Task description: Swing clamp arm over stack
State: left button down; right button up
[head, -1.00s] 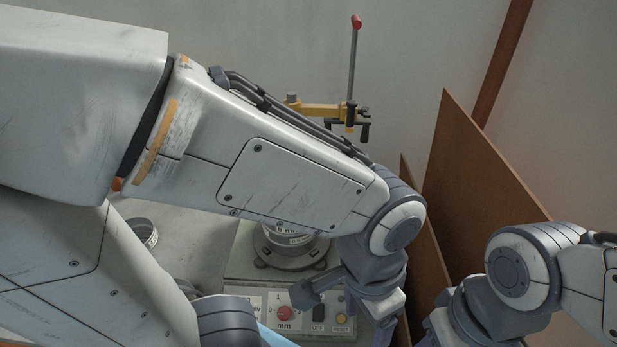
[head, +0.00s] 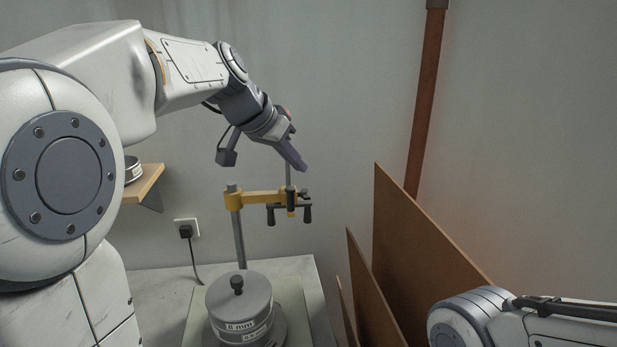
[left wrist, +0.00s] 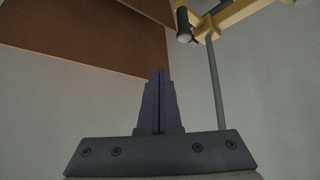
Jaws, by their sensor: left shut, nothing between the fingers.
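The yellow clamp arm (head: 262,197) sits on an upright grey post (head: 240,240) and points right. Its end, with dark knobs, is off to the right of the stack in the head view. The sieve stack (head: 238,312), round and grey with a knobbed lid, stands in front of the post. A thin lever rod (head: 289,180) rises from the clamp's end. My left gripper (head: 303,168) is shut and empty beside this rod, overlapping its upper part. The left wrist view shows the shut fingers (left wrist: 160,76), with the rod (left wrist: 215,85) apart from them on the right.
Brown panels (head: 415,235) lean to the right of the bench (head: 160,290). A small wooden shelf (head: 145,182) is on the wall at left, above an outlet (head: 187,229). My right arm is at the lower right; its gripper is out of frame.

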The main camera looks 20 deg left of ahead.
aim_at(292, 187)
pick_arm(q)
jog(key=shift+t, duration=0.4)
jog(key=a+r, duration=0.1)
jog(key=w+a+r, duration=0.1)
jog(key=a, duration=0.1)
jog(key=shift+w+a+r, duration=0.15)
jog(key=shift+r, duration=0.05)
jog(key=p+x, duration=0.4)
jog(key=x, duration=0.6)
jog(key=shift+s+a+f, duration=0.15)
jog(key=shift+s+a, duration=0.1)
jog(key=shift+s, duration=0.35)
jog(key=shift+s+a+f, duration=0.15)
jog(key=shift+s+a, duration=0.15)
jog(key=shift+s, duration=0.3)
jog(key=shift+s+a+f, duration=0.15)
jog(key=shift+s+a, duration=0.1)
jog(key=shift+s, duration=0.35)
jog(key=shift+d, duration=0.1)
